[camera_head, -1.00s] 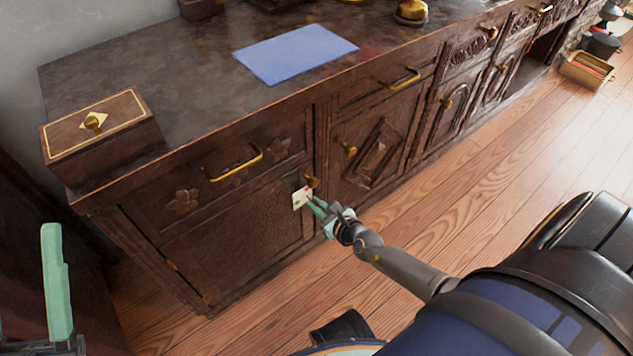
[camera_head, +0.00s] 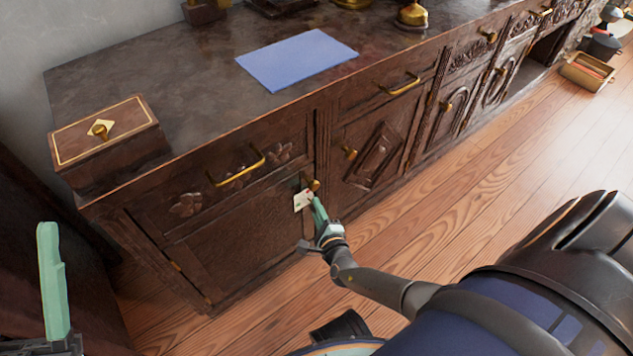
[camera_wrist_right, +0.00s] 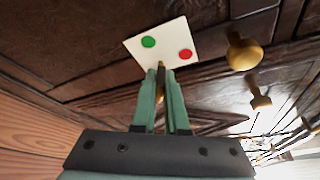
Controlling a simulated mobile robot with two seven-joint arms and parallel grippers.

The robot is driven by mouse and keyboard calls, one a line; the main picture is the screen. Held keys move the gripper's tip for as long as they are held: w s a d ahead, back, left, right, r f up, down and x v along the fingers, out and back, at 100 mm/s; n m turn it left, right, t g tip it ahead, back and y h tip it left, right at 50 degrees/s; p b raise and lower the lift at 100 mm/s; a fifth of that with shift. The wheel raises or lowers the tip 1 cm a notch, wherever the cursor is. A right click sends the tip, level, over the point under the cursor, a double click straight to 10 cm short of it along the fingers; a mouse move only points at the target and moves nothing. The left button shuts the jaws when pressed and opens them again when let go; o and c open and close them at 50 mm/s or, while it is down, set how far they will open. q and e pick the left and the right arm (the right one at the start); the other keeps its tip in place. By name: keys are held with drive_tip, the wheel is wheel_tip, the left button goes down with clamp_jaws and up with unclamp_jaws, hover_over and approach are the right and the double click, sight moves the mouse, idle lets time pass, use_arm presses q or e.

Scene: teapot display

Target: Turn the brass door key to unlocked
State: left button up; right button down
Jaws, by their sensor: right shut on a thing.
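The brass key (camera_wrist_right: 161,77) shows in the right wrist view, between the fingertips at the edge of a white plate (camera_wrist_right: 165,45). The plate carries a green dot (camera_wrist_right: 149,41) and a red dot (camera_wrist_right: 185,54). My right gripper (camera_wrist_right: 161,86) is shut on the key. In the head view the plate (camera_head: 302,201) sits on the lower left cabinet door (camera_head: 240,230), and my right gripper (camera_head: 317,204) meets the door there, hiding the key. Which dot the key points to, I cannot tell. One green finger of my left gripper (camera_head: 53,280) shows at the lower left, away from the cabinet.
A brass knob (camera_wrist_right: 243,50) is close right of the plate in the wrist view. Above the door is a drawer with a brass handle (camera_head: 238,172). A wooden box (camera_head: 105,135) and a blue sheet (camera_head: 297,60) lie on top. The floor (camera_head: 480,190) in front is clear.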

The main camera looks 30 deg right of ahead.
drive_tip(key=n+t+h+b, duration=0.1)
drive_tip(key=n, duration=0.1)
drive_tip(key=shift+f+n, duration=0.2)
drive_tip(key=shift+n, duration=0.2)
drive_tip(key=shift+n+t+h+b, duration=0.3)
drive_tip(key=shift+n+t+b, duration=0.2)
drive_tip(key=shift+n+b, duration=0.4)
drive_tip(key=shift+r+n, duration=0.1)
drive_tip(key=shift+n, duration=0.2)
drive_tip(key=c, duration=0.9)
unclamp_jaws()
drive_tip(key=shift+c, duration=0.2)
drive_tip(key=shift+s, duration=0.1)
